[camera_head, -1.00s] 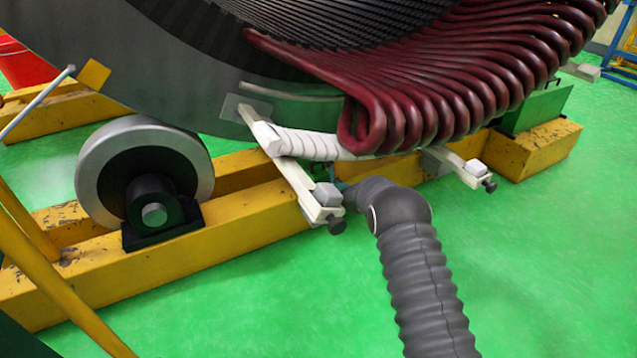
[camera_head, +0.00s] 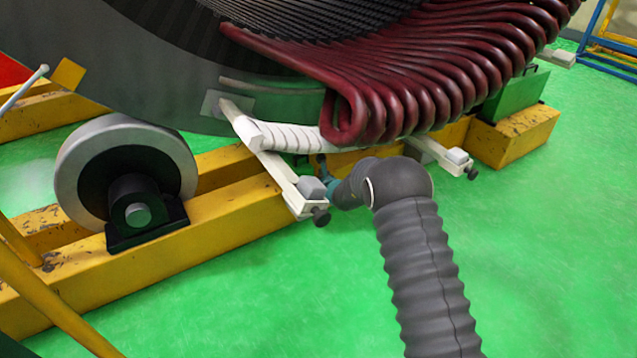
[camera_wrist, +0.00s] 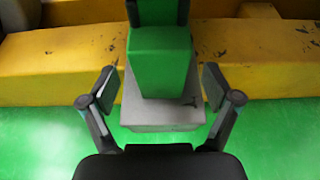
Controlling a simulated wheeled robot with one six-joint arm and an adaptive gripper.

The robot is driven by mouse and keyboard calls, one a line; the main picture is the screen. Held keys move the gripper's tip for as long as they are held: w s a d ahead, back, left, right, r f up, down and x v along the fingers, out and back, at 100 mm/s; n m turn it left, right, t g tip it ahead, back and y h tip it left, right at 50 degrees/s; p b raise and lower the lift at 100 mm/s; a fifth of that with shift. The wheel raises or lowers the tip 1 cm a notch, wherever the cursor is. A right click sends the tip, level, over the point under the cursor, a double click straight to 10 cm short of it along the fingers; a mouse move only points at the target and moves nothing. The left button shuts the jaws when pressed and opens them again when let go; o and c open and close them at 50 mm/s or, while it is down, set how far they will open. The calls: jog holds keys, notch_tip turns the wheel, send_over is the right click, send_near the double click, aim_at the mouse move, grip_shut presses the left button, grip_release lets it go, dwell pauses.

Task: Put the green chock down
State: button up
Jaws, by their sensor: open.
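The green chock (camera_wrist: 160,62) is in the middle of the wrist view, in front of the yellow beam. A grey block (camera_wrist: 160,112) is directly below and around its lower end; I cannot tell how they touch. My gripper (camera_wrist: 160,84) is open, with one finger on each side of the chock and visible gaps between. In the head view my gripper is mostly hidden under the winding, behind my grey sleeved arm, and the chock there cannot be made out.
The stator's dark red coils (camera_head: 440,85) overhang my arm. White bracket bars (camera_head: 268,165) stick out close beside it. A yellow beam (camera_head: 210,240) and a roller wheel (camera_head: 125,170) stand left. A green box (camera_head: 518,95) sits at right. Green floor is clear right.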

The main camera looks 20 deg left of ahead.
jog(key=v, duration=0.6)
jog(key=shift+s+d, duration=0.15)
jog(key=shift+d, duration=0.05)
jog(key=shift+r, duration=0.1)
